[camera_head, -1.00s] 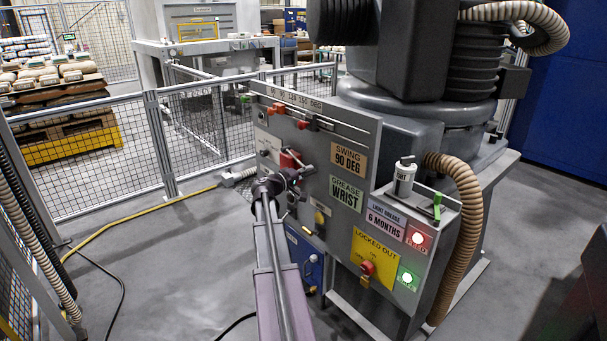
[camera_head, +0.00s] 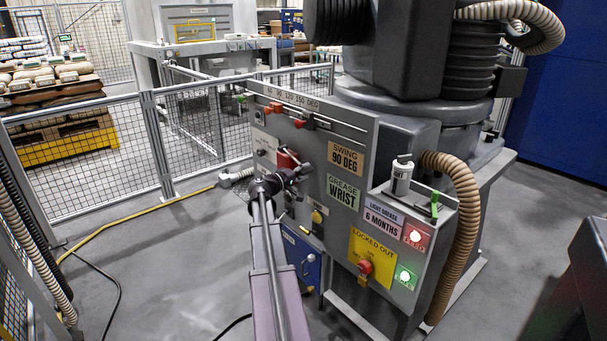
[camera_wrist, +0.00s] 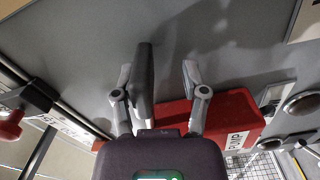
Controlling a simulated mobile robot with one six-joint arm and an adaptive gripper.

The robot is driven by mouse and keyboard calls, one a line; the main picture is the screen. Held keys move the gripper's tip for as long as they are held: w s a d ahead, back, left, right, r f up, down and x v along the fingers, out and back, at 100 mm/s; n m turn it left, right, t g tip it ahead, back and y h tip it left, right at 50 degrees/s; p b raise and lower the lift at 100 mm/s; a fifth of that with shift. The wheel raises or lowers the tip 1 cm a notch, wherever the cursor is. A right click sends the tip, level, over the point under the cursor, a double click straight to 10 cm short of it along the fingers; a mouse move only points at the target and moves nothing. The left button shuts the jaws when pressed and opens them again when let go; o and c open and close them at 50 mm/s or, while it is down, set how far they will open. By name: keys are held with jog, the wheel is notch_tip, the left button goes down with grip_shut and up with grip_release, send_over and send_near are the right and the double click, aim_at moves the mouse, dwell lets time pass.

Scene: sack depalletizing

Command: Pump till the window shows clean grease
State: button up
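The red pump (camera_head: 286,158) is mounted on the grey panel, mostly hidden behind my gripper (camera_head: 290,178) in the head view. In the wrist view the red pump (camera_wrist: 222,116) carries a PUMP label. A dark grey lever (camera_wrist: 144,82) stands between the two fingers of my gripper (camera_wrist: 156,78). The lever lies close to the left finger, and a clear gap separates it from the right finger. I cannot tell whether the left finger touches it. A round metal-rimmed fitting (camera_wrist: 303,103) sits right of the pump; I cannot tell if it is the window, and no grease colour is readable.
The panel holds a GREASE WRIST sign (camera_head: 343,192), a yellow LOCKED OUT plate (camera_head: 372,247), a red knob (camera_head: 365,267) and lit red (camera_head: 416,236) and green (camera_head: 405,277) lamps. A grease canister (camera_head: 402,177) stands on the right shelf. A mesh fence (camera_head: 85,160) runs behind.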

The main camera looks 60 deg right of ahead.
jog(key=shift+a, duration=0.1)
jog(key=shift+w+a, duration=0.1)
jog(key=shift+a, duration=0.25)
jog(key=v, duration=1.1)
jog(key=shift+a, duration=0.1)
dwell(0.4)
